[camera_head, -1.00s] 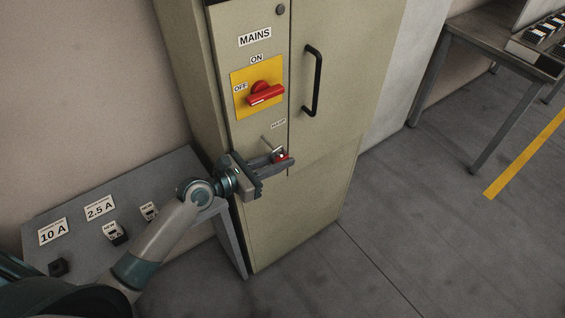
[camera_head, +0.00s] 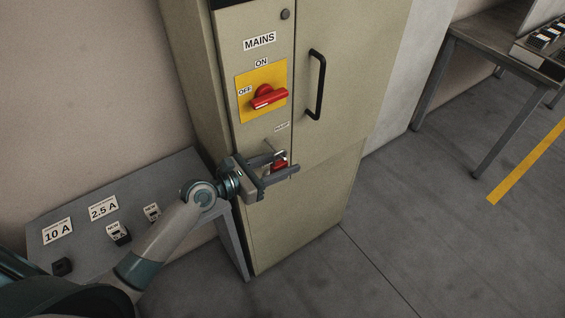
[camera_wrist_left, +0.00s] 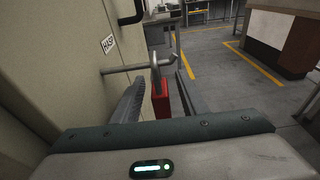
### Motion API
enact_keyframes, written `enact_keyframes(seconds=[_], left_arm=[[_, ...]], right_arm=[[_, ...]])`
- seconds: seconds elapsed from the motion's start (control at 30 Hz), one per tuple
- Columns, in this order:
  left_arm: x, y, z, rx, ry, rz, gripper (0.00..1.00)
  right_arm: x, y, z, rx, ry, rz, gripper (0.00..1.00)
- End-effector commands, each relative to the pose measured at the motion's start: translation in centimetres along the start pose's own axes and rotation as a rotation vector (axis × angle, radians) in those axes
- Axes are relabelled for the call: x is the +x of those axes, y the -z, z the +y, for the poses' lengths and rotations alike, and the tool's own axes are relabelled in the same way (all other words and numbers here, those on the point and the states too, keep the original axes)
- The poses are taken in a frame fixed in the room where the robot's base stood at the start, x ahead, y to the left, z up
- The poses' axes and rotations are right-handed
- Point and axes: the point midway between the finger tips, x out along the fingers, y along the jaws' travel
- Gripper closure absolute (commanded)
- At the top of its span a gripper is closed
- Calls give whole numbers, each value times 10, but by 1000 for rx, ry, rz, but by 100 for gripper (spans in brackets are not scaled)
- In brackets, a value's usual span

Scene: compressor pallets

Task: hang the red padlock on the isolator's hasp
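The red padlock (camera_head: 279,167) hangs at the hasp (camera_head: 269,146), a thin rod sticking out of the cabinet front below the isolator (camera_head: 245,107). In the left wrist view the padlock's grey shackle is around the hasp rod (camera_wrist_left: 122,69), and its red body (camera_wrist_left: 160,101) hangs below. My left gripper (camera_head: 289,161) is open, with one finger on each side of the padlock. In the left wrist view gaps show between the padlock and both fingers (camera_wrist_left: 160,79). The isolator's red handle (camera_head: 270,97) lies roughly sideways on its yellow plate. My right gripper is out of view.
The beige cabinet (camera_head: 300,215) has a black door handle (camera_head: 318,85) right of the isolator. A grey table (camera_head: 165,175) with labels and small black parts stands at the left. Another bench (camera_head: 480,45) stands at the back right. The floor between is clear.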

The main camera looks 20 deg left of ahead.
Motion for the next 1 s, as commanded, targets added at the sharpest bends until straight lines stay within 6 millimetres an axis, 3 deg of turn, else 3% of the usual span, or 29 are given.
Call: enact_keyframes(seconds=[0.47, 0.67, 1.0], left_arm=[[-9, 1, 0, 0, 0, 1, 61], [-34, 3, 0, 1, 0, 2, 61], [-99, 4, 0, 2, 0, 3, 61]], right_arm=[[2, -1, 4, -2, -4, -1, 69], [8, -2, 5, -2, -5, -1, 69], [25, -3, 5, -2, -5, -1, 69]])
